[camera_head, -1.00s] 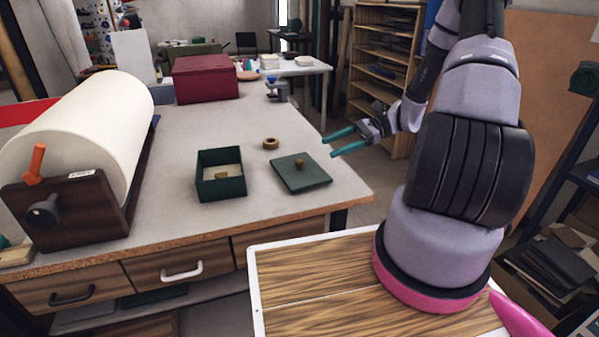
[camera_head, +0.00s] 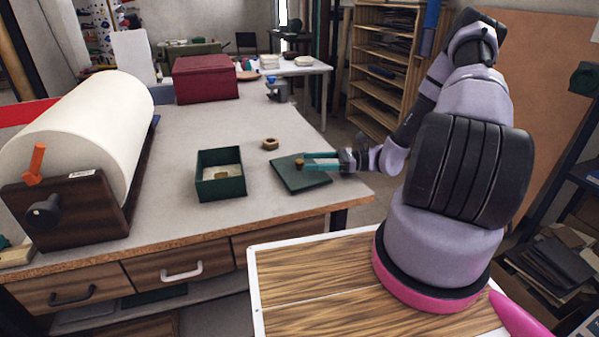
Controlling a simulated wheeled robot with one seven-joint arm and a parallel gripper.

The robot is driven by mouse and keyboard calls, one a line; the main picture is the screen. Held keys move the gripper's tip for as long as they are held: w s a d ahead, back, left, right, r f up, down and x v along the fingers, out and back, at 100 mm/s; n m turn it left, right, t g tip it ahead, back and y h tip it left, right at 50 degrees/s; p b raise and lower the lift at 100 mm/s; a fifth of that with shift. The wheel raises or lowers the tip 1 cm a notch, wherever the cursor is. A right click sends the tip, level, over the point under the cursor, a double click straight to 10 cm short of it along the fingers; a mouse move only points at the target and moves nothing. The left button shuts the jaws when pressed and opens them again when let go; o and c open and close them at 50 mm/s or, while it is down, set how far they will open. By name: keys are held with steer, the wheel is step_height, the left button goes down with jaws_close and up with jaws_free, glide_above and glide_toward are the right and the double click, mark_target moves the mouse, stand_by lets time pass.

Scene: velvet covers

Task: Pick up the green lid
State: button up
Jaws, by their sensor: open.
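The green lid (camera_head: 296,180) is a flat square with a small brown knob (camera_head: 299,164). It lies on the grey worktable near its right edge. My gripper (camera_head: 308,161) has teal fingers and reaches in from the right, low over the lid. The fingers are open, with their tips at the knob. From this view I cannot tell whether they touch it. The fingers hide part of the lid's far right side.
An open green box (camera_head: 220,187) with a small brown item inside stands left of the lid. A brown ring (camera_head: 270,144) lies behind. A large white roll (camera_head: 95,135) fills the table's left side, and a red box (camera_head: 206,82) stands at the back.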

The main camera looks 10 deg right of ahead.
mark_target(299, 160)
steer(key=a, duration=0.2)
steer(key=w+a, duration=0.1)
steer(key=a, duration=0.1)
steer(key=shift+a+f, duration=0.15)
jaws_close()
